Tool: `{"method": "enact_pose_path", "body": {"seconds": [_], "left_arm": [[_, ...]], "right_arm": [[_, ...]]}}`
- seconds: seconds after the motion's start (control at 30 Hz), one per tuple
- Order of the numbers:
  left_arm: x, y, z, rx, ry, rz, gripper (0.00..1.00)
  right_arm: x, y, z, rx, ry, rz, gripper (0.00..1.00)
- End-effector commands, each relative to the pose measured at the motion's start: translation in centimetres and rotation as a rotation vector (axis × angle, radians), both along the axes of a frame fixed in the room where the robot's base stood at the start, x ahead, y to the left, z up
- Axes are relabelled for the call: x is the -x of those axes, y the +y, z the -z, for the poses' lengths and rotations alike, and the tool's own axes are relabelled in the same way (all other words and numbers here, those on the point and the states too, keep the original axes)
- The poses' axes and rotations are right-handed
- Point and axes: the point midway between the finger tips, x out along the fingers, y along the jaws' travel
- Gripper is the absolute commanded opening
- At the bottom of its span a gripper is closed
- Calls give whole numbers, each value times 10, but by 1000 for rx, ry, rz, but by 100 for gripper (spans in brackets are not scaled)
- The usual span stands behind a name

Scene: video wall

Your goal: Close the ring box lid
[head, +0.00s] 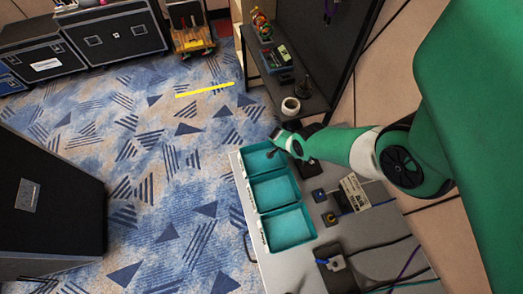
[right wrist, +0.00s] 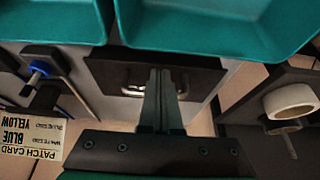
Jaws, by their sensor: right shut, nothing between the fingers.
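No item is plainly recognisable as a ring box. In the right wrist view a dark flat piece with a bright metal loop (right wrist: 130,78) lies behind my right gripper (right wrist: 166,75); I cannot tell whether it is the ring box or its lid. In the head view a black item (head: 313,162) sits beside and partly behind my right gripper (head: 277,146), at the top of the grey bench (head: 295,270). The right gripper is shut and empty, by the teal bins. Whether it touches anything is unclear. My left gripper is not in view.
Teal bins (head: 273,193) line the bench's left side. Small dark boxes, one with a blue plug (head: 318,195), a patch card (head: 354,192) and cables lie to their right. A white roll (head: 290,106) stands on the dark shelf. Carpeted floor lies left.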

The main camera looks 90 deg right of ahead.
Motion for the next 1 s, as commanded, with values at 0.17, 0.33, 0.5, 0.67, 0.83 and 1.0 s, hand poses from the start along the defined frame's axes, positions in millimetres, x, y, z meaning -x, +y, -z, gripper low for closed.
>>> {"method": "enact_pose_path", "body": {"seconds": [0.17,0.33,0.5,0.67,0.83,1.0], "left_arm": [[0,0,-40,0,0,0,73],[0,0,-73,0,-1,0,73],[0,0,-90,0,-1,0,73],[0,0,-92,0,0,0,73],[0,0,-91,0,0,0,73],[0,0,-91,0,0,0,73]], "right_arm": [[-14,4,-42,0,-1,-4,0],[-29,10,-78,1,-1,-3,0],[-40,15,-98,0,0,-1,0],[-43,16,-101,0,0,0,0],[-43,16,-100,0,0,1,0],[-43,16,-100,1,0,0,0]]}}
